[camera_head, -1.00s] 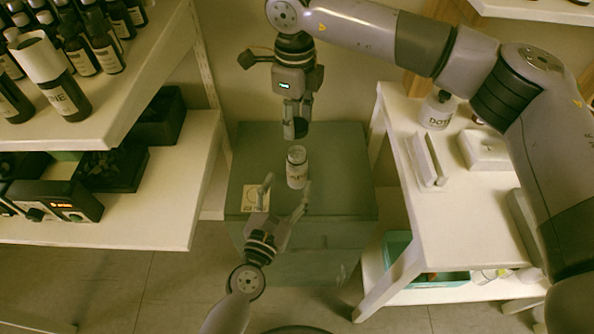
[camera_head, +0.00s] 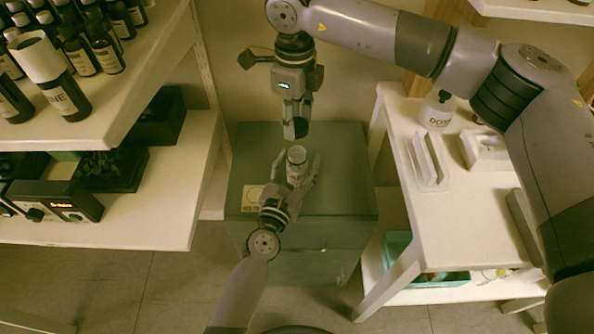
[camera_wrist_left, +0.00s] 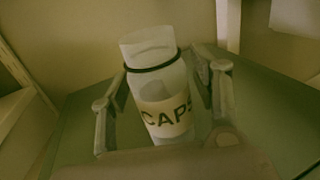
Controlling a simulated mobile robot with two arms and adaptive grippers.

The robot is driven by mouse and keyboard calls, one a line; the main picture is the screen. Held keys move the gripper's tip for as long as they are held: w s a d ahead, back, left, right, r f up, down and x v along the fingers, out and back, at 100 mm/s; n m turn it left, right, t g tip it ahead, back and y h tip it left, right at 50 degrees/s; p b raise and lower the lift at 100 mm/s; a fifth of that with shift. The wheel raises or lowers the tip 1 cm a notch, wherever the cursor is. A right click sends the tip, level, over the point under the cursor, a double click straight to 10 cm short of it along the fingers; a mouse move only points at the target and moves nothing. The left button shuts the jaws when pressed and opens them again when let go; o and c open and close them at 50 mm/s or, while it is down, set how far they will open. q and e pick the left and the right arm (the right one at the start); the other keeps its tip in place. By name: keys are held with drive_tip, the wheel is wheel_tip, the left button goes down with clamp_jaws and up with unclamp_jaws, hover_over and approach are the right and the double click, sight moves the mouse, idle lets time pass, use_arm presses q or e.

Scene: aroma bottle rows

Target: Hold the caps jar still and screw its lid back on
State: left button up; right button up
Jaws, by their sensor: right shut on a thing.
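The caps jar (camera_head: 295,163) stands upright on the green cabinet (camera_head: 345,180). It is white with a "CAPS" label, and no lid shows on its pale neck in the left wrist view (camera_wrist_left: 160,90). My left gripper (camera_head: 298,158) is open, with its fingers on either side of the jar; small gaps show beside it in the left wrist view (camera_wrist_left: 162,98). My right gripper (camera_head: 296,122) points down just behind and above the jar. It is shut on a small dark thing, apparently the lid (camera_head: 301,128), largely hidden by the fingers.
A pale square card (camera_head: 252,197) lies at the cabinet's left front. Shelves with dark bottles (camera_head: 78,50) stand at left. A white table (camera_head: 450,210) with a white bottle (camera_head: 437,110) and trays stands at right. The cabinet top around the jar is mostly clear.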

use_arm(q)
clamp_jaws()
idle(0.5)
